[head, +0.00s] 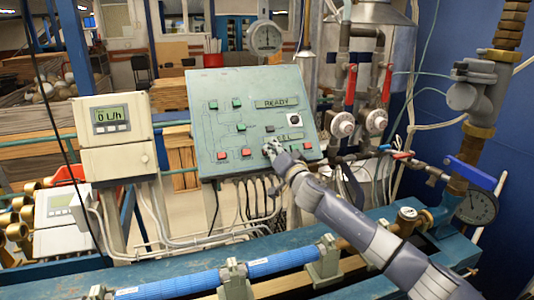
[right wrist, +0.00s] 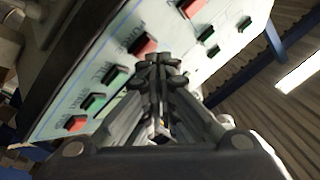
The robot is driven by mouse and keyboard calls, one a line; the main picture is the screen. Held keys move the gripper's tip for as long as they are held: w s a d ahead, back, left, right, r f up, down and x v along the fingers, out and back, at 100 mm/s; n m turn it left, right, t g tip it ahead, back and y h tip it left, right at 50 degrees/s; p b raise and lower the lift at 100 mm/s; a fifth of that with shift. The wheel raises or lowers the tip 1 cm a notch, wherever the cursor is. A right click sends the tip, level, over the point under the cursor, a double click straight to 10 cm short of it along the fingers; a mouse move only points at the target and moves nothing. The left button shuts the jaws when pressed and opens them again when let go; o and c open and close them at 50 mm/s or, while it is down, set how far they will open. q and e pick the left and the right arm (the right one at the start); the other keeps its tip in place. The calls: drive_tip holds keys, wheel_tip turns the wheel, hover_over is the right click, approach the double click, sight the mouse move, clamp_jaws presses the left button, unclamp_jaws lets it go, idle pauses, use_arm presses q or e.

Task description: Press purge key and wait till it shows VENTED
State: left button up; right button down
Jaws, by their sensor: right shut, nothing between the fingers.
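The green control panel (head: 208,83) stands upright behind the blue bench in the head view. Its upper display (head: 277,102) reads READY. In the right wrist view the shut fingertips (right wrist: 159,72) are close to a red key (right wrist: 143,46). The label beside it is blurred but looks like PURGE. I cannot tell whether the tips touch the key. My left gripper is not in view.
A black knob (head: 295,120) is on the panel. A flow meter (head: 112,118) stands left, red-handled valves (head: 342,124) right, and a blue pipe (head: 205,280) runs in front.

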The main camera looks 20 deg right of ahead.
drive_tip(key=shift+w+f+b, duration=0.2)
drive_tip(key=shift+w+b, duration=0.05)
drive_tip(key=shift+b, duration=0.15)
idle(0.5)
idle(0.3)
drive_tip(key=shift+s+r+p, duration=0.55)
drive_tip(key=shift+s+p, duration=0.1)
drive_tip(key=shift+s+d+r+p, duration=0.1)
drive_tip(key=shift+s+r+p, duration=1.5)
drive_tip(key=shift+s+p, duration=0.25)
